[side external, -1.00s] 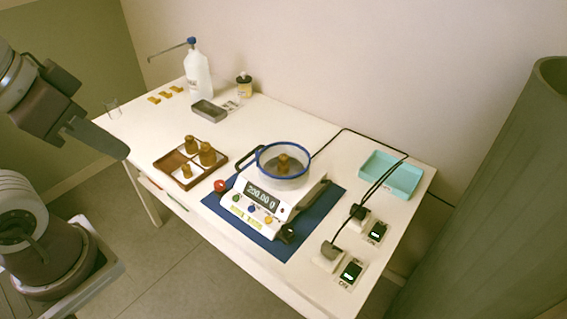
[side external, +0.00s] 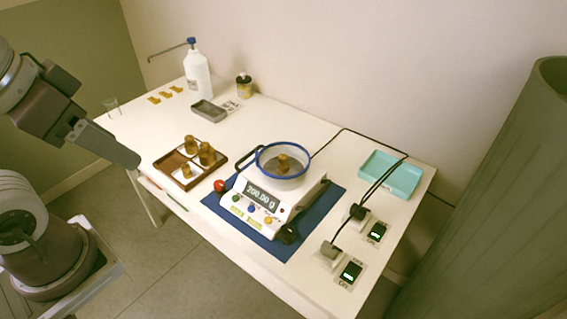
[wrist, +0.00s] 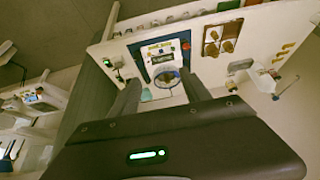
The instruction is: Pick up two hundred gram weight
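A brass weight (side external: 283,161) stands inside the clear, blue-rimmed bowl (side external: 262,172) on the white scale (side external: 246,211). The scale's display reads 200.00 g. Three more brass weights of different sizes stand in the brown wooden tray (side external: 160,163) left of the scale: a large one (side external: 207,154), another (side external: 191,144) and a small one (side external: 186,171). My gripper (side external: 134,162) is off the table's left front edge, apart from all the weights. In the wrist view my gripper (wrist: 159,80) has its fingers spread with nothing between them. The scale (wrist: 161,53) and wooden tray (wrist: 231,27) lie beyond.
A blue mat (side external: 318,208) lies under the scale. A turquoise tray (side external: 391,175) and black cables are at right. A white wash bottle (side external: 198,76), grey tray (side external: 209,111), small dark bottle (side external: 243,85) and yellow pieces (side external: 166,95) are at the back left.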

